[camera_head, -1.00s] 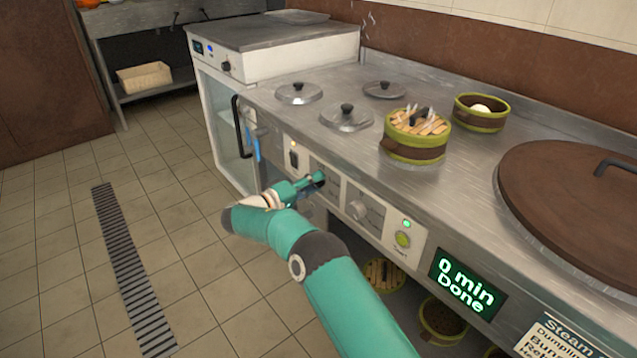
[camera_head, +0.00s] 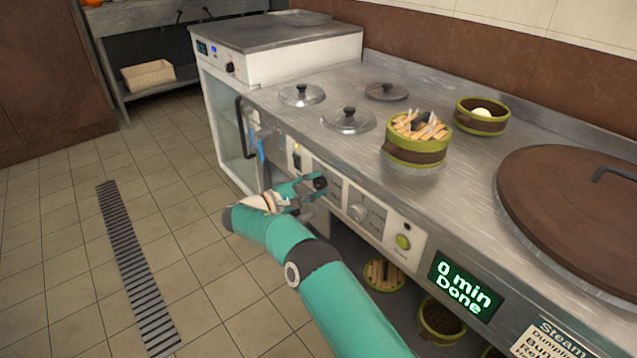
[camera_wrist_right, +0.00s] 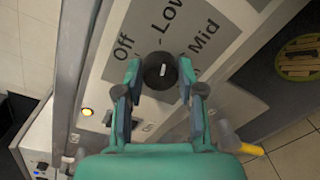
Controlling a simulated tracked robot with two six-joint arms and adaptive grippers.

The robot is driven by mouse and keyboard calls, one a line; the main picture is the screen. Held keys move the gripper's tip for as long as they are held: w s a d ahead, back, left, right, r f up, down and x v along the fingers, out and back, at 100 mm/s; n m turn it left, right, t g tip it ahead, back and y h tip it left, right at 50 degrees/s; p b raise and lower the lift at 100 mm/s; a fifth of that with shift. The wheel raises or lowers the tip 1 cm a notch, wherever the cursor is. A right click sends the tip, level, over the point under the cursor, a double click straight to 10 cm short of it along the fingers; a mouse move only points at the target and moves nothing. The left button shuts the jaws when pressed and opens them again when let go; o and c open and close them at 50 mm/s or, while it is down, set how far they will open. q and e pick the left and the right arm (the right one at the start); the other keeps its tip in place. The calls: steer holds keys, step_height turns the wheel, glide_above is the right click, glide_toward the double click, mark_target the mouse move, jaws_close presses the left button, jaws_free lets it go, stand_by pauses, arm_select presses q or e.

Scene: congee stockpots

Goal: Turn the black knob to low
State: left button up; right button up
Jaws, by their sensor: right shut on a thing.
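The black knob (camera_wrist_right: 160,70) is on the grey front panel of the counter, with the printed labels Off, Low and Mid around it in the right wrist view. It carries a small pale mark, but I cannot tell which label this points at. My right gripper (camera_wrist_right: 160,82) has one finger on each side of the knob and is shut on it. In the head view the right gripper (camera_head: 309,194) covers most of this part of the panel, and the dark knob (camera_head: 320,183) shows at its tip. My left gripper is not in view.
A lit orange lamp (camera_wrist_right: 87,112) is beside the labels. Lidded pots (camera_head: 348,120) and a steamer basket (camera_head: 415,150) stand on top. The tiled floor at left is free.

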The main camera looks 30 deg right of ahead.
steer(key=shift+w+a+f+n, duration=0.15)
steer(key=shift+a+f+n, duration=0.05)
steer(key=shift+n, duration=0.5)
steer(key=o, duration=1)
steer(key=shift+o, duration=0.7)
steer(key=shift+d, duration=0.1)
steer(key=shift+r, duration=0.1)
